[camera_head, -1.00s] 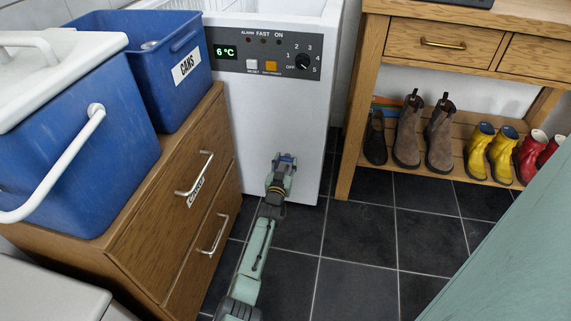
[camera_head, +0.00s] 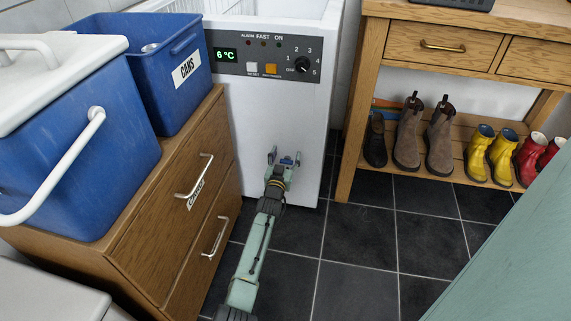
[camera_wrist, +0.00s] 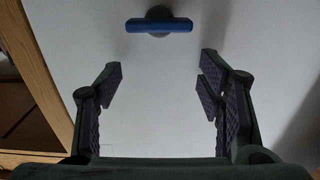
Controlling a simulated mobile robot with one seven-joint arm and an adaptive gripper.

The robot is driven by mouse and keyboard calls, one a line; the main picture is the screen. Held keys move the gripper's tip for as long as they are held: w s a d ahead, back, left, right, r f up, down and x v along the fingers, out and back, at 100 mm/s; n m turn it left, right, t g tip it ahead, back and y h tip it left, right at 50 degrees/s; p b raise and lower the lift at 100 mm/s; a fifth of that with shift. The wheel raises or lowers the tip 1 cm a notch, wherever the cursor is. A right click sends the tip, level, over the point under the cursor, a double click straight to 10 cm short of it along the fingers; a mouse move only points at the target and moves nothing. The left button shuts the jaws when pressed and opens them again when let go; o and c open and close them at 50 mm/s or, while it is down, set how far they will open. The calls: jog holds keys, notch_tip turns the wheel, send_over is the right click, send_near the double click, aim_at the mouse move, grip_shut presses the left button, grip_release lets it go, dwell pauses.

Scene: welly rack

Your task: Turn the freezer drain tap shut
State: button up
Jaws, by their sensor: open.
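The freezer (camera_head: 262,115) is a white chest with a grey control panel. Its drain tap (camera_head: 287,161) has a blue bar handle low on the front. In the wrist view the tap's blue handle (camera_wrist: 159,25) lies level, side to side, on a dark round stem, beyond the fingertips and roughly centred between them. My gripper (camera_head: 284,155) is in front of the freezer's lower front, with its fingers spread. In the wrist view my gripper (camera_wrist: 160,80) is open and empty, and the tap is apart from both fingers.
A wooden drawer unit (camera_head: 168,215) with blue bins (camera_head: 100,165) stands close on the left. A wooden bench (camera_head: 346,130) with boots on its lower shelf stands to the right. Dark tiled floor (camera_head: 355,235) is clear between them.

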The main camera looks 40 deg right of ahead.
aim_at(288, 137)
notch_tip(288, 137, up, 6)
jog(key=shift+f, duration=0.1)
dwell(0.6)
